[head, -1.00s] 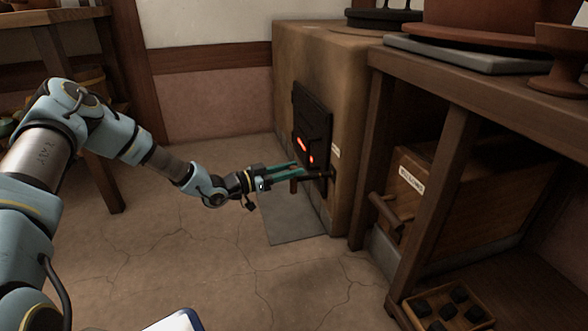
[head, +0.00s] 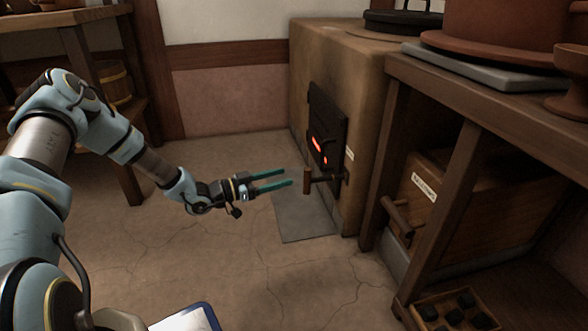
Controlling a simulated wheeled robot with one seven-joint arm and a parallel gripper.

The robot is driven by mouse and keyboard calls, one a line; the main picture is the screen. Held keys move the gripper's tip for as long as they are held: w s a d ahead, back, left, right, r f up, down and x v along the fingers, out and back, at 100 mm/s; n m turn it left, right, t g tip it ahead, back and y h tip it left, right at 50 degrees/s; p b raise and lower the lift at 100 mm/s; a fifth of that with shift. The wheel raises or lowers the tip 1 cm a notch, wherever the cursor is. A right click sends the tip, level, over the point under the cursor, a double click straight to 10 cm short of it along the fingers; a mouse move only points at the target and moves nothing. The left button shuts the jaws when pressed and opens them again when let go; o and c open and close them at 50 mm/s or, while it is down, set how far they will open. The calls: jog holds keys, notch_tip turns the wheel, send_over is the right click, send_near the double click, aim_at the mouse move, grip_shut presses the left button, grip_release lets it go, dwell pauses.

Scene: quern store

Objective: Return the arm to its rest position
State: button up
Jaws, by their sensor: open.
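My gripper (head: 287,177) is in the middle of the head view, at the end of my outstretched arm. Its two green fingers are parallel and apart, with nothing between them. The fingertips point right, toward the wooden handle (head: 307,181) in front of the stove, with a small gap between. My arm comes in from the left edge, bends high at the elbow, and slopes down to the gripper above the floor.
A clay stove (head: 365,133) with a dark door (head: 326,135) and glowing slots stands right of the gripper. A grey slab (head: 306,218) lies on the floor before it. A wooden bench (head: 465,88) is at right, with a labelled bin (head: 461,190) and a tray of black lumps (head: 413,319) below. The floor between is clear.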

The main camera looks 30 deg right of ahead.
jog(key=shift+w+a, duration=0.2)
jog(key=shift+a, duration=0.85)
jog(key=w+a+r+n+t+y+p, duration=0.2)
jog(key=w+a+r+n+t+y, duration=0.15)
jog(key=a, duration=0.35)
jog(key=w+a+r+n+t+y+p, duration=0.2)
jog(key=w+a+r+y, duration=0.15)
jog(key=a, duration=0.25)
jog(key=w+a+r+n+t+y+p, duration=0.25)
jog(key=w+a+y, duration=0.2)
jog(key=a, duration=0.25)
jog(key=s+a+r+n+g+y+p, duration=0.1)
jog(key=s+a+r+n+y, duration=0.35)
jog(key=a, duration=0.45)
jog(key=s+a+r+n+y+p, duration=0.1)
jog(key=s+a+r+n+y, duration=0.15)
jog(key=s+a+r, duration=0.5)
jog(key=s+a+r+n+g+p, duration=0.2)
jog(key=s+a+r+n, duration=0.25)
jog(key=s, duration=0.25)
notch_tip(320, 180, up, 38)
jog(key=p, duration=3.7)
jog(key=shift+d+m+h+p, duration=0.25)
jog(key=shift+m+h+p, duration=0.1)
jog(key=shift+h, duration=0.1)
